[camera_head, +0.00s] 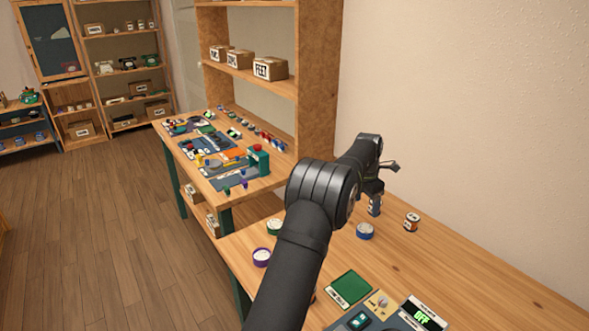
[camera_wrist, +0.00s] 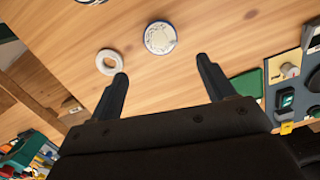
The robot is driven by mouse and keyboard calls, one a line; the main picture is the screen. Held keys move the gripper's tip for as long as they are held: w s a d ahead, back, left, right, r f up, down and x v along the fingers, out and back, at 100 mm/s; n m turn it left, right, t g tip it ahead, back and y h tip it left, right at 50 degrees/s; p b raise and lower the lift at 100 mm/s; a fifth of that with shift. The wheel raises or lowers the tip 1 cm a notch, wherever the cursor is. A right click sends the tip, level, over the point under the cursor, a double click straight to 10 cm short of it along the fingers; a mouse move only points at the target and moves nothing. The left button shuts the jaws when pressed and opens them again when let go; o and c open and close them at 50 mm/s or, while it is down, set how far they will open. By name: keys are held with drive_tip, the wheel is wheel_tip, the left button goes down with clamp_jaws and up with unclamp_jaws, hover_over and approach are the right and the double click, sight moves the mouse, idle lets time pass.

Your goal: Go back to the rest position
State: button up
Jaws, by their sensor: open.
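My gripper (camera_wrist: 162,85) is open and empty in the wrist view, its two dark fingers spread apart above the wooden table. In the head view my black arm reaches from the bottom centre over the right-hand table (camera_head: 465,265), with the gripper end (camera_head: 390,167) near the wall side. A blue-rimmed round tin (camera_wrist: 160,38) lies beyond the fingertips in the wrist view. It seems to be the blue tin (camera_head: 365,231) right of my arm in the head view. A pale ring-shaped thing (camera_wrist: 109,62) is near the left finger. Nothing is between the fingers.
A brown-and-white spool-like can (camera_head: 411,222) and a purple-rimmed tin (camera_head: 262,257) stand on the near table. A green mat (camera_head: 349,289) and a panel with a lit green display (camera_head: 422,317) are at its front. A second table (camera_head: 225,185) with many parts and a shelf (camera_head: 318,80) stand behind.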

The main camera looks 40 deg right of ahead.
sight(365, 228)
drive_tip(key=f, duration=0.4)
drive_tip(key=d+f, duration=0.1)
drive_tip(key=f, duration=0.7)
drive_tip(key=shift+s+d, duration=0.15)
drive_tip(key=shift+d, duration=0.05)
wheel_tip(365, 228, up, 3)
drive_tip(key=shift+f, duration=0.15)
drive_tip(key=shift+r, duration=0.65)
drive_tip(key=shift+f, duration=0.1)
